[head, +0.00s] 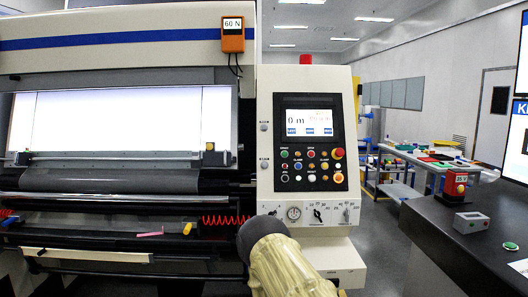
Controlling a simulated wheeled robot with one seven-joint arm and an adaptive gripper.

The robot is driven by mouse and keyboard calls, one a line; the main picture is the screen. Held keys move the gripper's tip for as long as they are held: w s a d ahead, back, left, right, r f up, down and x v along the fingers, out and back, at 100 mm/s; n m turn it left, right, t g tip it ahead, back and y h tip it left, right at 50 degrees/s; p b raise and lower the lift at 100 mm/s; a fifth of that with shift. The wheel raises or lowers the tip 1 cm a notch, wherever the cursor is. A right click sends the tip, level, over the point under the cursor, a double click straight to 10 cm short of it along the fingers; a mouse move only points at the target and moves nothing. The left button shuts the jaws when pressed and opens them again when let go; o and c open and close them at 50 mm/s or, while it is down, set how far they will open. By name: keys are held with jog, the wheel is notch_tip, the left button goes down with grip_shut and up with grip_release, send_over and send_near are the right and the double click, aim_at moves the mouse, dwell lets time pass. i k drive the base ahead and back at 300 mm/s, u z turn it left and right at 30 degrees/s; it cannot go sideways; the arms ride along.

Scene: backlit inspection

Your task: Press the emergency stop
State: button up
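A red mushroom-shaped button on a yellow base (338,153), which looks like the emergency stop, sits at the upper right of the button field on the machine's white control panel (350,110). It stands out from the panel, and nothing covers it. A beige-covered part of my arm with a dark grey end rises at the bottom centre, below the panel. My gripper itself does not show in the head view.
The roller machine (120,185) fills the left.

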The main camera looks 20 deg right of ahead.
aim_at(339, 153)
jog(key=u, duration=1.2)
jog(key=k, duration=0.7)
jog(key=z, duration=2)
jog(key=i, duration=1.7)
